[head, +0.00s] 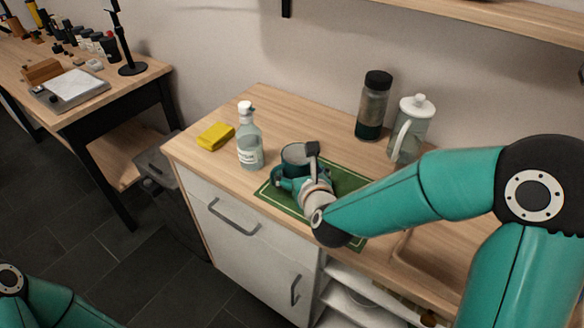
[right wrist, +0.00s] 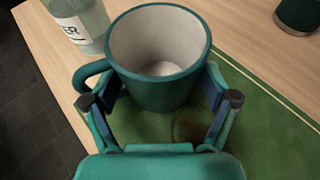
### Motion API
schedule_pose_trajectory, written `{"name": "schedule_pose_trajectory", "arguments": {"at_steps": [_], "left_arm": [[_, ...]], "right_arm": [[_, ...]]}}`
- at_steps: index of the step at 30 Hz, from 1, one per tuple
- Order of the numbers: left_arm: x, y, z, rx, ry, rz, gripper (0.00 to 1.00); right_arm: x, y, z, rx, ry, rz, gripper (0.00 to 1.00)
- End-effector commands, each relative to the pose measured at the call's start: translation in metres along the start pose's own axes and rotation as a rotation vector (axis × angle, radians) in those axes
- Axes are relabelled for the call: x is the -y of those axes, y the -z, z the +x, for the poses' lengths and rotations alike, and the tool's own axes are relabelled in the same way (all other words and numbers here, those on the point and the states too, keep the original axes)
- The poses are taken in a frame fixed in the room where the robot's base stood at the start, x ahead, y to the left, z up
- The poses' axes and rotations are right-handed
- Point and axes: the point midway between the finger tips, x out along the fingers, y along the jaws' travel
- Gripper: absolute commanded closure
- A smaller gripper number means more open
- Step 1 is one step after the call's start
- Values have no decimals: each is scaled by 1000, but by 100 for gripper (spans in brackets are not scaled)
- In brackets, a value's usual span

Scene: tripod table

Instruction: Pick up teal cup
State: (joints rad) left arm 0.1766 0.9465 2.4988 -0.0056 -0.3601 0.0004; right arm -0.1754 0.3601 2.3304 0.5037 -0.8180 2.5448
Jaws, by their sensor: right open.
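The teal cup (right wrist: 158,88) stands upright on the green mat (head: 346,181); its pale inside looks empty in the right wrist view. Its handle (right wrist: 90,75) points left there. In the head view the cup (head: 293,171) is partly hidden by my right gripper (head: 302,168). My right gripper is open, with one finger on each side of the cup in the right wrist view (right wrist: 160,98). I cannot tell whether the fingers touch it. My left gripper is out of view; only part of my left arm shows at the lower left of the head view.
A clear labelled bottle (head: 249,140) stands left of the cup, near a yellow sponge (head: 215,136). A dark-lidded jar (head: 373,106) and a pale green pitcher (head: 411,130) stand behind right. The counter (head: 290,109) is clear behind the cup.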

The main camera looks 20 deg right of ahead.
Motion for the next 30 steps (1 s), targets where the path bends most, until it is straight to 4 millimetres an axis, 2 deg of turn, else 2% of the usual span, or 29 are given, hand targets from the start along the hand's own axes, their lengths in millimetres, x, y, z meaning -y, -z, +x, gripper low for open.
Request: {"name": "schedule_pose_trajectory", "arguments": {"at_steps": [3,10,11,21,30], "left_arm": [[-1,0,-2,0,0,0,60],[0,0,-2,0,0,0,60],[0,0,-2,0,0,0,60],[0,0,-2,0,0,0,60],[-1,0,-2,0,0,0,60]], "right_arm": [[0,0,10,-1,1,1,14],[0,0,11,1,0,1,14],[0,0,11,1,0,1,18],[0,0,11,0,0,0,73],[0,-2,10,3,1,0,73]]}}
